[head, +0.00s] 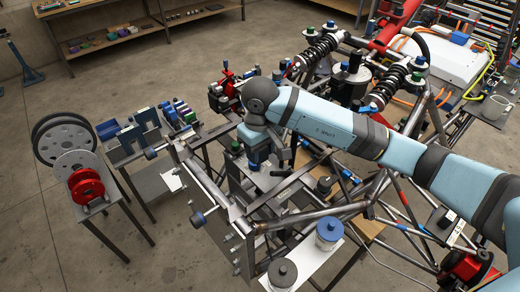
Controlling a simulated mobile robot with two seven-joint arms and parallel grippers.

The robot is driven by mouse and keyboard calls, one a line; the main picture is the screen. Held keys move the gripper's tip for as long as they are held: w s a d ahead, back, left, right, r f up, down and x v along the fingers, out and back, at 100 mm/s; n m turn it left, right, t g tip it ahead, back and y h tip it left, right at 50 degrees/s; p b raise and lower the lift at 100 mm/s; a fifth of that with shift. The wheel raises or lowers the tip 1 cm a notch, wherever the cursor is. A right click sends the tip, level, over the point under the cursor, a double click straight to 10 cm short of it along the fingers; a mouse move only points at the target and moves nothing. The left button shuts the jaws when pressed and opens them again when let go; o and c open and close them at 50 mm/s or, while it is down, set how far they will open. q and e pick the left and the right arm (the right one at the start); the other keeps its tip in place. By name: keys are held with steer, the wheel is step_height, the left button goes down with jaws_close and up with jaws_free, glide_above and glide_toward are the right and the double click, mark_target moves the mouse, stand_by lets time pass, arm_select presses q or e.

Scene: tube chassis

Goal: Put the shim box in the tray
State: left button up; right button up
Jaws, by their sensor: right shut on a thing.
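My right arm comes in from the right, and my right gripper (268,162) points down over the near-left part of the tube chassis (310,215). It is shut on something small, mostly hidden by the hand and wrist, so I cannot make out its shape. A small blue part (253,165) shows right at the hand; I cannot tell whether it is held or is part of the hand. I cannot pick out the shim box or the tray with certainty. My left gripper is not in view.
A narrow bench (126,150) with blue blocks and a stand with a red reel (86,186) are at the left. Blue-lidded (329,231) and grey-lidded (283,271) pots stand at the front. Chassis tubes crowd around the hand. Floor is clear at the lower left.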

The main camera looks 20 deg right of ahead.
steer(key=shift+f+b, duration=0.45)
steer(key=shift+b, duration=0.05)
steer(key=o, duration=1)
steer(key=shift+r, duration=0.1)
